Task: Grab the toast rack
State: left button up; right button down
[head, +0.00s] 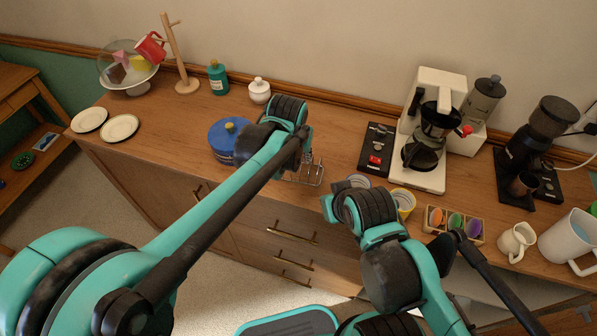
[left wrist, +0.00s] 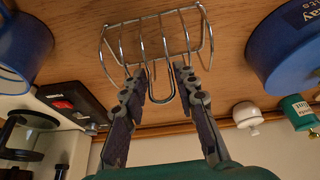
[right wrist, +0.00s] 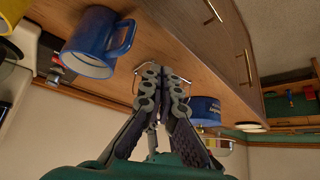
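The toast rack (head: 305,174) is a silver wire frame on the wooden counter, partly covered by my left arm in the head view. In the left wrist view the toast rack (left wrist: 178,20) lies just beyond my left gripper (left wrist: 165,78). That gripper is open, its fingers apart on either side of the rack's wire loop handle (left wrist: 160,92). I cannot tell whether either finger touches the wire. My right gripper (right wrist: 164,76) has its fingertips together, with nothing visible between them. Part of the rack's wire (right wrist: 137,76) shows behind them.
A blue round tin (head: 226,138) stands left of the rack. A blue mug (right wrist: 98,40) is near my right gripper. A black switch box (head: 376,148), a coffee maker (head: 427,130) and a yellow mug (head: 405,203) are to the right. The counter's front edge is close.

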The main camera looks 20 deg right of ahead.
pick_arm(q)
jog(key=shift+w+d+f, duration=0.1)
jog(key=shift+w+f, duration=0.1)
jog(key=shift+f, duration=0.25)
jog(key=shift+r, duration=0.1)
grip_shut()
jog(key=shift+r, duration=0.1)
